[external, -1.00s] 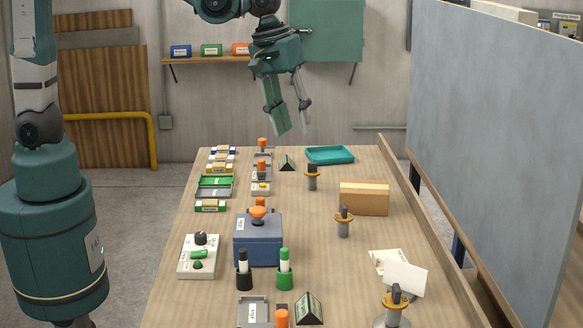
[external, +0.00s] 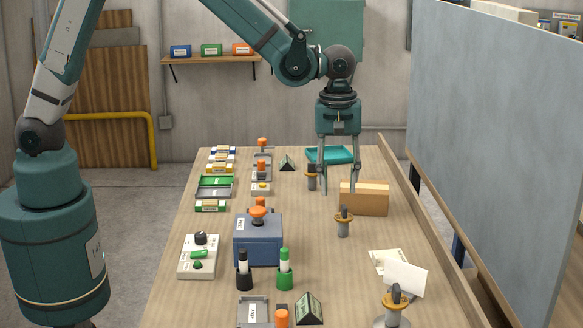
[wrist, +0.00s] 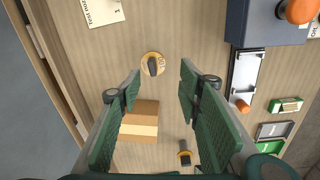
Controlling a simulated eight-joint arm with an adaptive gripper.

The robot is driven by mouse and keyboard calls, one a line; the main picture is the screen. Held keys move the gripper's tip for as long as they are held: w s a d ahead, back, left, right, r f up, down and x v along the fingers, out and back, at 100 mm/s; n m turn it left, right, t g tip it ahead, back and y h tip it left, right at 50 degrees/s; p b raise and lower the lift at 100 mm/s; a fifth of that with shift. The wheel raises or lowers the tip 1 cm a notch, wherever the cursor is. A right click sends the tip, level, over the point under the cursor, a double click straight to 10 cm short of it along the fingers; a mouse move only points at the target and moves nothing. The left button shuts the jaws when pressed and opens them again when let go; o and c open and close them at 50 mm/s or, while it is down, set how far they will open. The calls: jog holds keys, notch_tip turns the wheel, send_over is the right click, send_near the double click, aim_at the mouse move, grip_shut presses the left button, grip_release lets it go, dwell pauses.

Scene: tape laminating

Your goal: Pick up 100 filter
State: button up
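A short dark post with an orange ring (external: 343,220) stands upright on the table in front of the tan block. In the wrist view its round yellow ring (wrist: 152,64) carries dark marks that may read "100", too small to be sure. A second, similar post (external: 312,178) stands farther back; it also shows in the wrist view (wrist: 185,152). My gripper (external: 339,191) points down above the table, behind and above the nearer post. Its two green fingers (wrist: 160,82) are apart with nothing between them.
The tan block (external: 364,198) lies close to my right finger. A third ringed post (external: 396,298) holds a white card near the front. A blue box (external: 258,240), a teal tray (external: 330,155) and a tall grey panel (external: 490,150) at the right surround the work area.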

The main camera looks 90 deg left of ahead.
aim_at(344, 217)
jog(key=shift+w+f+n, duration=0.2)
jog(key=shift+w+f, duration=0.15)
jog(key=shift+f, duration=0.5)
jog(key=shift+w+f+n, duration=0.2)
jog(key=shift+w+f, duration=0.15)
jog(key=shift+f, duration=0.45)
jog(key=shift+f, duration=0.1)
jog(key=shift+f, duration=1.2)
jog(key=shift+w+f, duration=0.15)
jog(key=shift+f, duration=2.45)
jog(key=c, duration=0.6)
